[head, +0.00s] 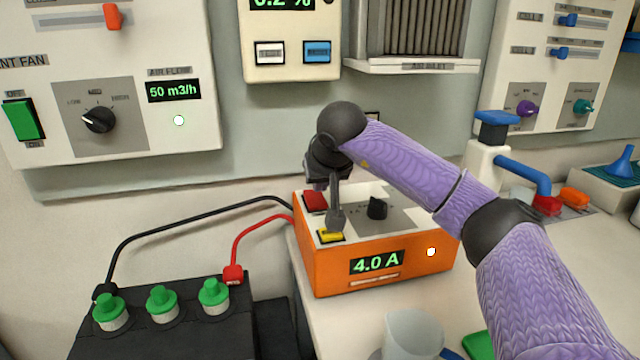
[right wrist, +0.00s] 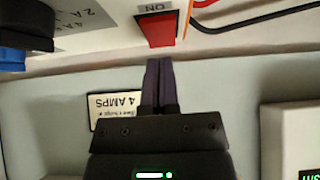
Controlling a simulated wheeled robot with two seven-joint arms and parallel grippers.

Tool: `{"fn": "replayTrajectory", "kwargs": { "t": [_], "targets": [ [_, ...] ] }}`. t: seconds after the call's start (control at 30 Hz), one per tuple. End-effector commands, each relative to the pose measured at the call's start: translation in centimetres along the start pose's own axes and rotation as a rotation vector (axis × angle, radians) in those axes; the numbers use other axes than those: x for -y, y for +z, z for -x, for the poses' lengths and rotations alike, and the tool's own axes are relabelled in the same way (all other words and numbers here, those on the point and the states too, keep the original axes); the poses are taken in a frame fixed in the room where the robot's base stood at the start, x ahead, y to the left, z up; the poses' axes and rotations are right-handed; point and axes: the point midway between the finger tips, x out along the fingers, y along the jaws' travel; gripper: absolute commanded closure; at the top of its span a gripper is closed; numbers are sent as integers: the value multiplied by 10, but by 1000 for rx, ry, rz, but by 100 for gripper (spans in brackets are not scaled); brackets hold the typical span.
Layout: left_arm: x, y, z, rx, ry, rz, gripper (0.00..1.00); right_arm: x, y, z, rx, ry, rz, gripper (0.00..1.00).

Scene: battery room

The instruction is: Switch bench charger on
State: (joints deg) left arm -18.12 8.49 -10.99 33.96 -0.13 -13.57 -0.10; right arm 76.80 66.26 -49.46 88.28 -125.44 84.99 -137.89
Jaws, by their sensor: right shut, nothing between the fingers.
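The bench charger (head: 345,281) is an orange box with a white top, and its display reads 4.0 A. On top are a red rocker switch (head: 315,201), a yellow button (head: 330,237) and a black dial (head: 377,208). A white lamp shows on its front. My right gripper (head: 319,184) is shut and empty, just behind the red switch at its wall side. In the right wrist view its fingertips (right wrist: 158,64) point at the red switch (right wrist: 162,28), beside an ON label; contact cannot be told. A dark grey part hangs over the charger near the yellow button. My left gripper is not shown.
A black battery (head: 165,332) with green caps stands left, joined by black and red cables to the charger. A white cup (head: 412,334) stands in front. Wall panels rise behind, with a 4 AMPS card (right wrist: 115,109) behind the gripper.

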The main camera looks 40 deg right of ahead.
Motion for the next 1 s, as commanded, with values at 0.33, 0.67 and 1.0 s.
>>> {"fn": "replayTrajectory", "kwargs": {
  "t": [0.33, 0.67, 1.0],
  "targets": [
    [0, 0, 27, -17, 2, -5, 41, 0, -2, 72, -3, -1, 0, 100],
    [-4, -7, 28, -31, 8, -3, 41, 0, 0, 80, 0, 1, 0, 100],
    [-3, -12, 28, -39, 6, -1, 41, 0, 0, 80, 0, 1, 0, 100]
  ]
}}
